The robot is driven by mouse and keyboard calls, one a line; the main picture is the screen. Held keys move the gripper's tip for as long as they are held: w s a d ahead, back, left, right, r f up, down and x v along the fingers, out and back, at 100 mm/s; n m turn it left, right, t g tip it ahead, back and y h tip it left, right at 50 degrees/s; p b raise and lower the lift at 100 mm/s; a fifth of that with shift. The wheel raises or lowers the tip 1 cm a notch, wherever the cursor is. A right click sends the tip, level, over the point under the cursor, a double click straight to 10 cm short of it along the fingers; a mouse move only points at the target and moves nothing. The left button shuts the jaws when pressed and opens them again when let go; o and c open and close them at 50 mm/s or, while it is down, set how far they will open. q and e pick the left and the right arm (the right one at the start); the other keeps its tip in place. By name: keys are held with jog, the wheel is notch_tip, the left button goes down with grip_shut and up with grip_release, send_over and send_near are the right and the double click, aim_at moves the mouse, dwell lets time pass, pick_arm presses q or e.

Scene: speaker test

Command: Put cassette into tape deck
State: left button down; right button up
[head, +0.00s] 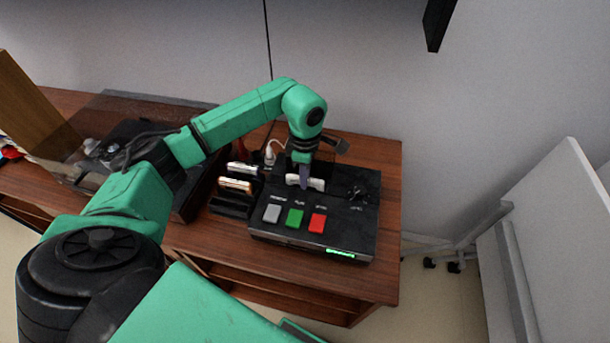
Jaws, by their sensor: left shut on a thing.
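The black tape deck (340,222) sits on the wooden cabinet, with a grey, a green and a red button on its top and a lit green display on its front. My left gripper (305,180) points down over the back part of the deck. It is shut on a white cassette (316,183), which is at the deck's top. I cannot tell whether the cassette is inside the slot or just above it. The gripper hides part of the cassette and the slot. My right gripper is not in view.
A black rack (230,207) holding cassettes (236,185) stands just left of the deck. A turntable-like box with a clear lid (130,108) is further left. The wooden cabinet (385,160) has bare top at the right. A white panel (560,230) stands at far right.

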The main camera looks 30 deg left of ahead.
pick_arm(q)
jog(key=shift+c, duration=2)
grip_release()
jog(key=shift+s+r, duration=0.1)
jog(key=shift+w+r+p, duration=0.2)
jog(key=shift+r+p, duration=0.2)
jog(key=shift+r, duration=0.2)
notch_tip(320, 180, up, 4)
jog(key=shift+f+p, duration=0.1)
jog(key=shift+p, duration=1.15)
jog(key=shift+s, duration=0.1)
jog(key=shift+f, duration=0.1)
